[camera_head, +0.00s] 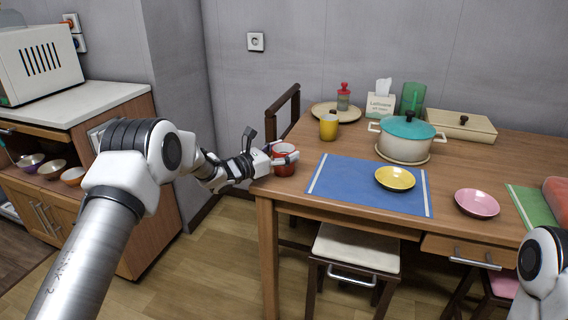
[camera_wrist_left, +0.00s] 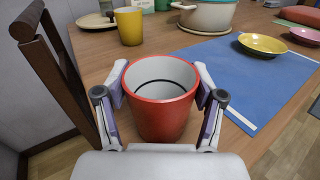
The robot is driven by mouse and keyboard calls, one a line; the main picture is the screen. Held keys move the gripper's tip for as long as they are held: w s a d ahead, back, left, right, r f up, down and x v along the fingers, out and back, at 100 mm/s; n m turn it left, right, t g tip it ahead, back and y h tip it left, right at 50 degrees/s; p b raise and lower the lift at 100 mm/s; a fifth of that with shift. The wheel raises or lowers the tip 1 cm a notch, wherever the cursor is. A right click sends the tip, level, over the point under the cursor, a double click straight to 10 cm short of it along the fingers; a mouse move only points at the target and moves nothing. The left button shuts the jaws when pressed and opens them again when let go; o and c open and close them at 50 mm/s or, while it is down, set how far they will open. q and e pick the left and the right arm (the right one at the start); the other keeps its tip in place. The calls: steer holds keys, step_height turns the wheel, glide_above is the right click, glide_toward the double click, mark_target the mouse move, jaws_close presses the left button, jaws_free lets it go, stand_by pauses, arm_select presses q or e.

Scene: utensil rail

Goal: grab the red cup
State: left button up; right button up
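The red cup (camera_head: 285,159) is at the left front corner of the wooden table, upright and empty, with a pale inside. It also shows in the left wrist view (camera_wrist_left: 162,112), where its rim faces me. My left gripper (camera_head: 284,156) comes at it from the left. In the left wrist view, the two fingers (camera_wrist_left: 162,84) lie against opposite sides of the cup, with no clear gap on either side. My right gripper is not in view.
A yellow mug (camera_head: 329,127) stands behind the red cup. A blue mat (camera_head: 350,184) with a yellow bowl (camera_head: 395,178) lies to its right. A pot (camera_head: 405,138) stands further back. A dark chair back (camera_head: 283,116) rises by the table's left edge.

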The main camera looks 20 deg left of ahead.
arm_select(q)
steer(key=c, duration=0.4)
